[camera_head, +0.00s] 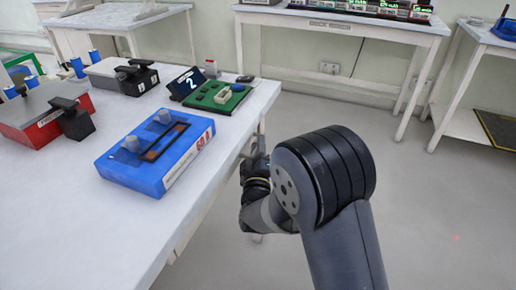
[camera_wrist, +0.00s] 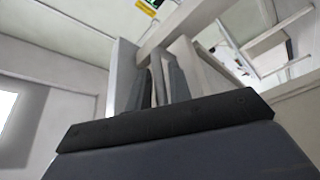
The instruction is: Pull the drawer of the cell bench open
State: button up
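The white bench (camera_head: 60,225) fills the left of the head view, its right edge running away from me. I cannot make out the drawer or its handle in the head view; the bench edge and my arm cover that side. My gripper (camera_head: 257,146) is low beside the bench's right edge, partly hidden behind my arm. In the wrist view, my gripper (camera_wrist: 160,82) shows pale and grey upright finger parts above a dark bar. A pale beam (camera_wrist: 182,30) crosses close by their tips. I cannot tell whether the fingers touch or hold anything.
On the bench are a blue box (camera_head: 150,168), a green board (camera_head: 216,99), a black sign marked 2 (camera_head: 187,83) and a red box (camera_head: 22,125). Another white table (camera_head: 345,22) stands at the back. The floor (camera_head: 440,210) to the right is clear.

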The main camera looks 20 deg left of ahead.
jog(key=shift+w, duration=0.1)
jog(key=shift+c, duration=0.6)
grip_shut()
